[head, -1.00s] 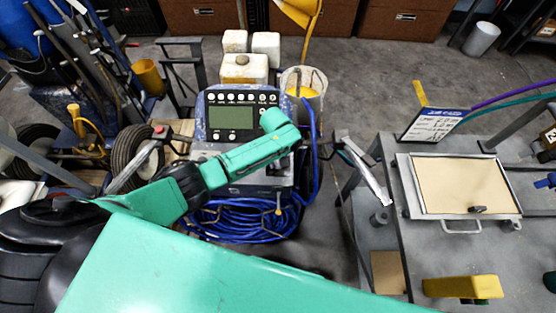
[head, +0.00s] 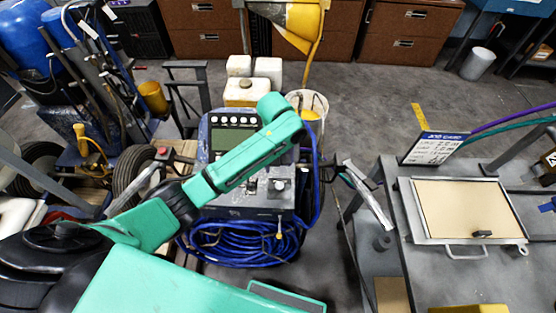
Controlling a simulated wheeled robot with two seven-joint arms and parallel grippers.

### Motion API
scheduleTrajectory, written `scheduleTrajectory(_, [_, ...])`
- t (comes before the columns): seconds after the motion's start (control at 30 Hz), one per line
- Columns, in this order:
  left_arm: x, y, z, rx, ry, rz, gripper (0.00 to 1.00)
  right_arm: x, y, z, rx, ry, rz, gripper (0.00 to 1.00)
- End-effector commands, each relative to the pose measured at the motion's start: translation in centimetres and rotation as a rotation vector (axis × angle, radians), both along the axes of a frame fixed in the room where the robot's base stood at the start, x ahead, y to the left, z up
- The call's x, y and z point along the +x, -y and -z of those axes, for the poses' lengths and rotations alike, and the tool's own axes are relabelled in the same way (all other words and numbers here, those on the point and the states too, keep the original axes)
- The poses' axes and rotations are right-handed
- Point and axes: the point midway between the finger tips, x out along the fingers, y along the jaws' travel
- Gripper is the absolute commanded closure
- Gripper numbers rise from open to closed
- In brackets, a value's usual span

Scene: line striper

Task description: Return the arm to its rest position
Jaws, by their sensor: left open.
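My left arm comes in from the lower left and reaches over the line striper (head: 212,125). The striper's grey right handlebar (head: 368,196) is to the right of the arm, and a coiled blue hose (head: 240,246) hangs below the panel. My right gripper is not in view.
A grey workbench (head: 440,277) with a framed tray (head: 450,252) and a price card (head: 434,148) stands at right. A cart with long tools and a blue drum (head: 30,45) is at left. White jugs (head: 246,93) and a bucket (head: 318,104) stand behind the striper.

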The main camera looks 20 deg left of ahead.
Motion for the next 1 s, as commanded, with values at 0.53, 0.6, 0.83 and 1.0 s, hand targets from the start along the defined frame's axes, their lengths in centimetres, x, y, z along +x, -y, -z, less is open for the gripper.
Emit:
scheduleTrajectory(0.53, [0.0,0.0,-1.6,0.0,0.0,0.001,0.28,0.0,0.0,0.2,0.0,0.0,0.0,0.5])
scheduleTrajectory(0.6, [0.0,0.0,-1.5,0.0,0.0,0.001,0.28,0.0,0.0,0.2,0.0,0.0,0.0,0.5])
scheduleTrajectory(0.83, [-3.7,1.6,0.6,-0.091,0.058,0.22,0.28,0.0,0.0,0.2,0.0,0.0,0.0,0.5])
scheduleTrajectory(1.0, [-8.1,0.3,1.4,-0.124,0.194,0.458,0.28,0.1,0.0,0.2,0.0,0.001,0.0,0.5])
